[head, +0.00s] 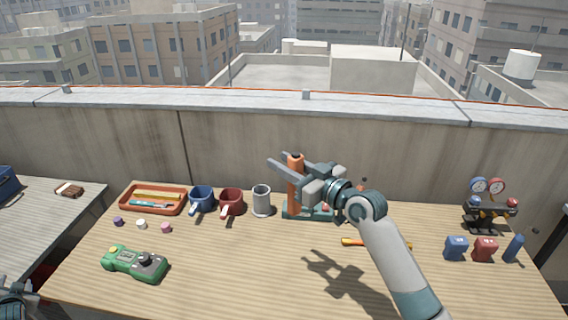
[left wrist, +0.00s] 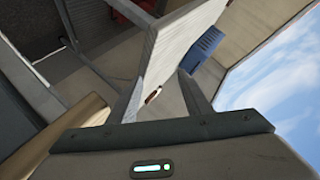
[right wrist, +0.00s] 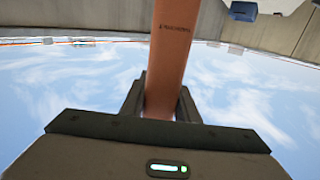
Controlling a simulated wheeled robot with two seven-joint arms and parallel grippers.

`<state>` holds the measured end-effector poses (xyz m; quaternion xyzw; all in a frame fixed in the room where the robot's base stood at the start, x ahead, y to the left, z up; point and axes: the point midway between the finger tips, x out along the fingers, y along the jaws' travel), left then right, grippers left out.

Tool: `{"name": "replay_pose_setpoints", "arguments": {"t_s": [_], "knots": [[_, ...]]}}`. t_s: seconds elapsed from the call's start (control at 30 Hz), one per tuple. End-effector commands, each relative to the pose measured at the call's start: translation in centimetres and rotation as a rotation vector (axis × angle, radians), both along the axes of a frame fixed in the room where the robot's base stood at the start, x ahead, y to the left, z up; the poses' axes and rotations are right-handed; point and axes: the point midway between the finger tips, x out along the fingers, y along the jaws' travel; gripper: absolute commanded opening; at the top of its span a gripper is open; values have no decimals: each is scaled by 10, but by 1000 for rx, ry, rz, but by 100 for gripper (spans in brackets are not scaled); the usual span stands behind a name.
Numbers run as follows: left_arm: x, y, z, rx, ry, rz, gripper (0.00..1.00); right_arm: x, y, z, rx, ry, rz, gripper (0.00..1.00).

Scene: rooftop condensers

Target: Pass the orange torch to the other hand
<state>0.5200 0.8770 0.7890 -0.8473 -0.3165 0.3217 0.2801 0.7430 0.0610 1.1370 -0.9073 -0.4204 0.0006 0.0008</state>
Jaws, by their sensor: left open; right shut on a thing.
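The orange torch (head: 296,183) is held upright by my right gripper (head: 290,172) above the middle back of the workbench. In the right wrist view, the orange body of the torch (right wrist: 172,45) runs up between the two fingers, which are closed on it. My left gripper (head: 18,296) only partly shows at the bottom left corner of the head view, far from the torch. In the left wrist view, my left gripper (left wrist: 163,88) has its fingers apart with nothing held between them.
A teal stand (head: 297,212) sits behind and below the torch. A green meter (head: 134,264) lies front left. The front middle is clear.

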Motion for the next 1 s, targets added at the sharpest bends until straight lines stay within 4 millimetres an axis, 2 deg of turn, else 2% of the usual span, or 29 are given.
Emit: {"name": "replay_pose_setpoints", "arguments": {"t_s": [0.03,0.1,0.17,0.23,0.5,0.67,1.0], "knots": [[-21,8,-10,-41,0,39,45,0,0,1,2,-1,0,0],[-45,14,-26,-101,-4,90,45,0,0,1,2,-1,0,0],[-63,12,-44,-150,2,120,45,0,0,1,2,-1,0,0],[-75,0,-69,-195,18,134,45,0,0,1,2,-1,0,0],[-92,-75,-161,-285,130,75,45,0,0,1,2,-1,0,0],[-108,-124,-212,-333,198,37,45,0,0,1,2,-1,0,0],[-159,-232,-308,-438,341,-39,45,0,0,1,2,-1,0,0]]}}
